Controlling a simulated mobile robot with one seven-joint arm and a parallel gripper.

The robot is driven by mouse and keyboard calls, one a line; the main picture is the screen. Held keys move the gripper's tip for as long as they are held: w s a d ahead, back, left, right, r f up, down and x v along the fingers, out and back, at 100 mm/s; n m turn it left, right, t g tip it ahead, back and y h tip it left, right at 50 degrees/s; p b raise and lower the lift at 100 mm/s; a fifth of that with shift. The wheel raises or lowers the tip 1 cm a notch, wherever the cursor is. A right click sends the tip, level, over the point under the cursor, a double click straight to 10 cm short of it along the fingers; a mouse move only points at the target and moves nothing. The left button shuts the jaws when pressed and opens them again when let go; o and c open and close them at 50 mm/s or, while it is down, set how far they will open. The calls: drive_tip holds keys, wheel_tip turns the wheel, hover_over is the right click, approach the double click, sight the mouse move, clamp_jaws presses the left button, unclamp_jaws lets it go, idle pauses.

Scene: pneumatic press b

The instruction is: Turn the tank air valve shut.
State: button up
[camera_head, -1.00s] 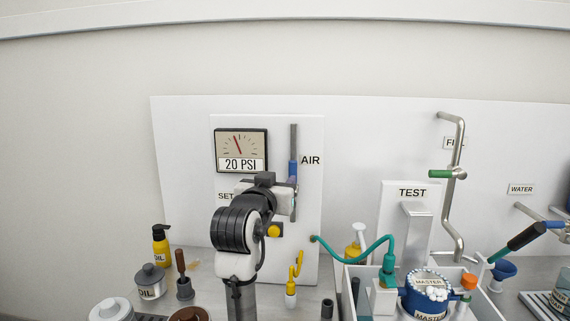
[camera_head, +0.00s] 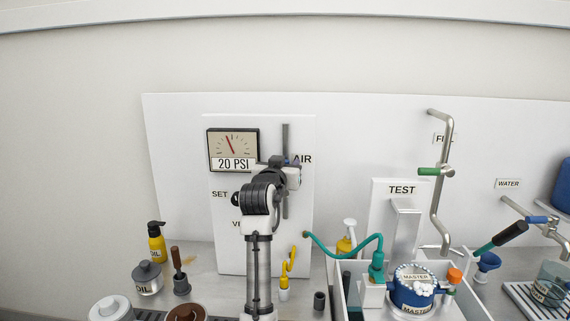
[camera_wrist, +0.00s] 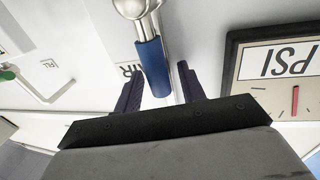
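The tank air valve has a blue lever handle (camera_wrist: 153,65) on a metal body (camera_wrist: 135,8), seen in the wrist view beside the partly covered AIR label. My gripper (camera_wrist: 160,68) is open, with one dark finger on each side of the handle's free end; a gap shows on the right side. In the head view, my gripper (camera_head: 293,163) is up at the grey air pipe (camera_head: 285,205), left of the AIR label. My arm and gripper hide most of the valve there, so contact with the handle cannot be told.
A gauge reading 20 PSI (camera_head: 233,149) is close left of the arm on the white panel (camera_head: 220,260). A TEST stand (camera_head: 402,189) and a white bin (camera_head: 465,310) with a teal hose stand right. Oil containers (camera_head: 148,278) stand lower left.

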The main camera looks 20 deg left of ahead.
clamp_jaws()
